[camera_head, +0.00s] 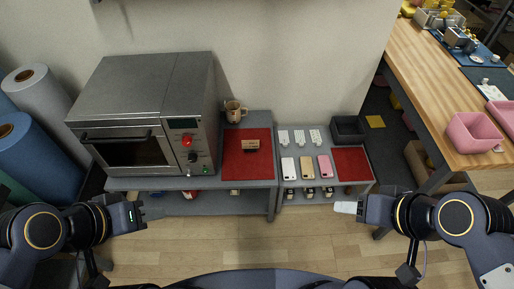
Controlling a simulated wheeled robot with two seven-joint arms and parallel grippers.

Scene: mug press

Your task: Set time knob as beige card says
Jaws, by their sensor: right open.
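The metal mug press (140,105) stands on the grey table at the left, with its dark-windowed front towards me. Its right panel has a small display (183,123), a red knob (187,141), a dark knob (192,156) and a green-lit control (196,171). I cannot read which one is the time knob. A small beige-brown card (250,145) stands on the red mat right of the press; its writing is too small to read. My left gripper (152,213) is below and in front of the press, away from the knobs.
A beige mug (235,111) stands behind the red mat (235,168). A lower side table holds several phones or cases, a dark bin (348,129) and another red mat (351,163). A wooden bench (440,90) is at right. Rolls (50,105) stand left.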

